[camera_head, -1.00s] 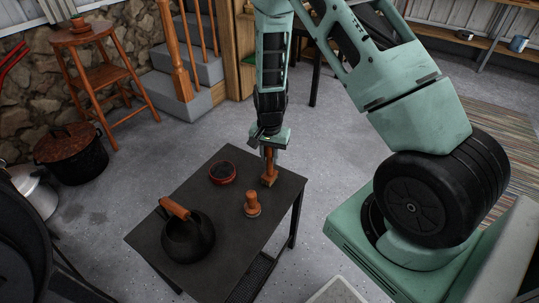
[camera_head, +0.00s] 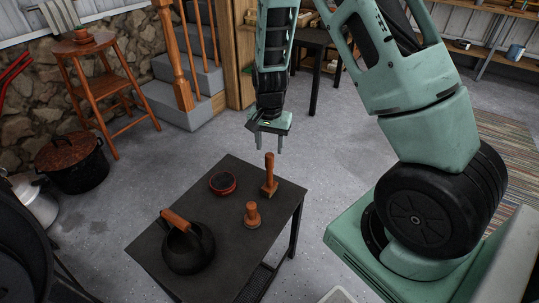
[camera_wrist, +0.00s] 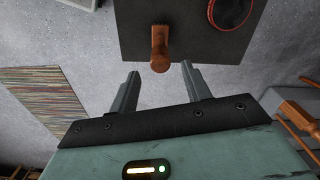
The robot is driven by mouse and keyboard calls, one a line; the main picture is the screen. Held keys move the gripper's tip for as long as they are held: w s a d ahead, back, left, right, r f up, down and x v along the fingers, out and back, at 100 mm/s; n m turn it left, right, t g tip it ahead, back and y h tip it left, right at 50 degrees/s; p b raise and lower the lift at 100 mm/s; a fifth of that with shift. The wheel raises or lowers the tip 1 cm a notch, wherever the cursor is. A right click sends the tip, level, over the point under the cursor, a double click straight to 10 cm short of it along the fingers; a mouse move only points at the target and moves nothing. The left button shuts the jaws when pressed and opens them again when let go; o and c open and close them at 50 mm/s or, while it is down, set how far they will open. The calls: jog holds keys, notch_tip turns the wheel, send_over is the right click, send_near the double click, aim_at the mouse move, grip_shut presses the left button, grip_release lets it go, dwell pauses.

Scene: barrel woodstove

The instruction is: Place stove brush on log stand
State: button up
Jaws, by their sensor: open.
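The stove brush (camera_head: 269,178), a wooden handle on a square wooden block, stands upright on the dark low table (camera_head: 222,236) near its far right corner. I take this table to be the log stand; nothing else in view is clearly one. My gripper (camera_head: 269,146) is open and empty, just above and apart from the brush. In the wrist view the brush (camera_wrist: 160,45) shows on the table's edge area, beyond and between my open fingers (camera_wrist: 160,72).
On the same table are a black kettle (camera_head: 189,251) with a wooden handle, a small wooden knobbed piece (camera_head: 252,215) and a round red-rimmed dish (camera_head: 222,183). A wooden stool (camera_head: 100,80), a lidded pot (camera_head: 72,160) and steps stand behind.

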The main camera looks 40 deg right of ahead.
notch_tip(320, 180, up, 2)
jog(key=shift+r, duration=0.1)
jog(key=s+a+r+n+y, duration=0.1)
jog(key=s+a+r+n, duration=0.35)
jog(key=a, duration=0.45)
jog(key=s+a+r+n+y, duration=0.1)
jog(key=s+a+r+n, duration=0.35)
jog(key=a, duration=0.45)
jog(key=s+a+r+n, duration=0.3)
jog(key=s+n, duration=0.2)
jog(key=s, duration=0.2)
jog(key=s+a+r+n+h, duration=0.1)
jog(key=s+a+r+n, duration=0.2)
jog(key=s, duration=0.5)
jog(key=shift+s+a+r+n, duration=0.2)
jog(key=shift+s+n, duration=0.05)
jog(key=shift+n, duration=0.65)
notch_tip(320, 180, up, 10)
jog(key=p, duration=1)
jog(key=shift+r+p, duration=0.2)
jog(key=shift+p, duration=0.1)
